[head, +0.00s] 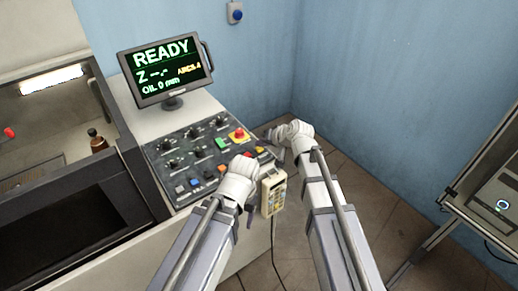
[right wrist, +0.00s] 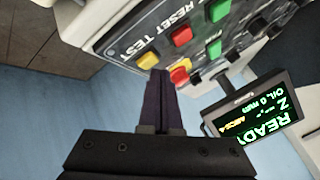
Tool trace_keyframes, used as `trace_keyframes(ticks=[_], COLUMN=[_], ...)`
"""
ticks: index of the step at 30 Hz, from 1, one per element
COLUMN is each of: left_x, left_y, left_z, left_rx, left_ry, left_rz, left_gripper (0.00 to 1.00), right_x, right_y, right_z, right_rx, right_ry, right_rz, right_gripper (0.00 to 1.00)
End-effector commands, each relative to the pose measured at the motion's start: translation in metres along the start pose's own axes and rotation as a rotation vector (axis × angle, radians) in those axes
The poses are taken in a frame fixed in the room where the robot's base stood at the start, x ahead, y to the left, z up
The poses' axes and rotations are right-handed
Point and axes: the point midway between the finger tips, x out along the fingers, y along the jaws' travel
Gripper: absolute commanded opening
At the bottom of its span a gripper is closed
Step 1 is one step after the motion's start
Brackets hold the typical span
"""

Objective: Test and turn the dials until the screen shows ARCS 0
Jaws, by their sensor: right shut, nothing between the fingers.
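The screen (head: 166,70) stands on the console and reads READY, Z --.-, ARCS 4, OIL 0 mm. It also shows, tilted, in the right wrist view (right wrist: 253,108). Several black dials, one of them at the panel's middle (head: 197,153), sit on the dark control panel (head: 158,152). My right gripper (head: 277,143) is at the panel's right edge, shut and empty. In the right wrist view its fingertips (right wrist: 160,74) are close to the yellow button (right wrist: 148,60) by the TEST label; contact cannot be told. My left gripper (head: 249,214) is by the panel's front edge, its jaws unclear.
A red button (right wrist: 182,36) by the RESET label and a red emergency stop (head: 239,133) are near my right gripper. A handheld pendant (head: 271,192) hangs at the console's front right. A machine tank (head: 60,130) stands left. A rack (head: 470,190) stands right.

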Motion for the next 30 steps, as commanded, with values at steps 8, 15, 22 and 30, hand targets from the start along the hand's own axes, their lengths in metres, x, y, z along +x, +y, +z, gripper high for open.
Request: trace_keyframes(ticks=[8, 15, 22, 30], left_x=[0.0035, 0.0062, 0.0088, 0.0068], left_y=[0.0003, 0.0006, 0.0009, 0.0007], left_z=[-0.0002, -0.0004, -0.0005, -0.0004], left_rx=[0.0, 0.0, 0.0, 0.0], left_ry=[0.0, 0.0, 0.0, 0.0], left_rz=[0.0, 0.0, 0.0, 0.0], left_gripper=[0.66, 0.66, 0.66, 0.66], right_x=[0.0024, 0.0043, 0.0062, 0.0048], right_y=[0.0018, 0.0032, 0.0045, 0.0035], right_z=[0.0018, 0.0032, 0.0045, 0.0035], right_rx=[0.0, 0.0, 0.0, 0.0], right_ry=[0.0, 0.0, 0.0, 0.0], right_rz=[0.0, 0.0, 0.0, 0.0], right_gripper=[0.0, 0.0, 0.0, 0.0])
